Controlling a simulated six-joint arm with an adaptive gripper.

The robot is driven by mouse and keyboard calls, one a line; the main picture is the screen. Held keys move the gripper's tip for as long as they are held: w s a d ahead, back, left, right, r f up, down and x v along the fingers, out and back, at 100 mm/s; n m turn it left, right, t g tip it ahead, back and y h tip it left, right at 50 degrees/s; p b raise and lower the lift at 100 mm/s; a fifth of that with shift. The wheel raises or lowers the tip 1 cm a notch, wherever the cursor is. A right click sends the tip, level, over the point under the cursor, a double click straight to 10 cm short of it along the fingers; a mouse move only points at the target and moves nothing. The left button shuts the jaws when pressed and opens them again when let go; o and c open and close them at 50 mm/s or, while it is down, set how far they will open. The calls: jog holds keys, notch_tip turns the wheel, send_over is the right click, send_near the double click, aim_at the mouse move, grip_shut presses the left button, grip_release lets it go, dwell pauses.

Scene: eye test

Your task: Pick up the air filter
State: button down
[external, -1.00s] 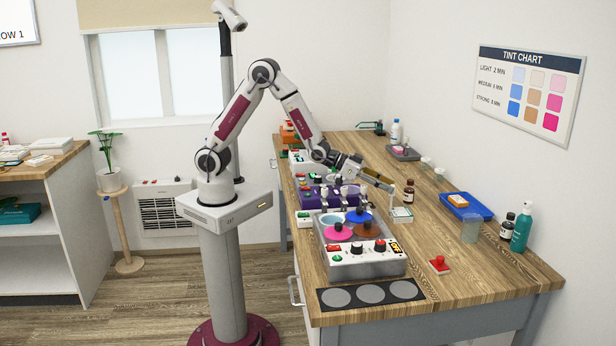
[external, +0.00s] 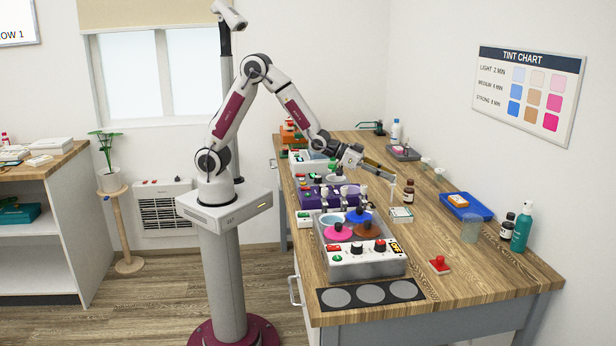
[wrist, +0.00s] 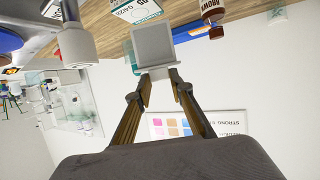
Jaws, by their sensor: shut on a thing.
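My gripper (external: 389,176) reaches out over the workbench and is shut on a small pale, square-faced piece, which looks like the air filter (external: 393,188). In the wrist view the air filter (wrist: 153,47) is whitish grey with a flange at its near edge, between the two fingertips of my gripper (wrist: 162,86). In the external view it is only a thin pale shape hanging below the fingertips, above a small white and green box (external: 401,214). A gap between filter and box is hard to judge at this size.
A purple unit with taps (external: 318,198) and a grey unit with colored lids (external: 364,264) lie left and in front. A blue tray (external: 470,212) is to the right. Bare wood (external: 465,260) lies front right.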

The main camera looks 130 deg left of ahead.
notch_tip(320, 180, up, 6)
dwell(0.4)
dwell(0.5)
jog(key=w, duration=0.4)
jog(key=shift+w+r, duration=0.15)
jog(key=shift+r, duration=0.05)
notch_tip(320, 180, down, 6)
jog(key=shift+f, duration=0.15)
dwell(0.6)
jog(key=shift+f, duration=1.85)
jog(key=shift+f, duration=0.15)
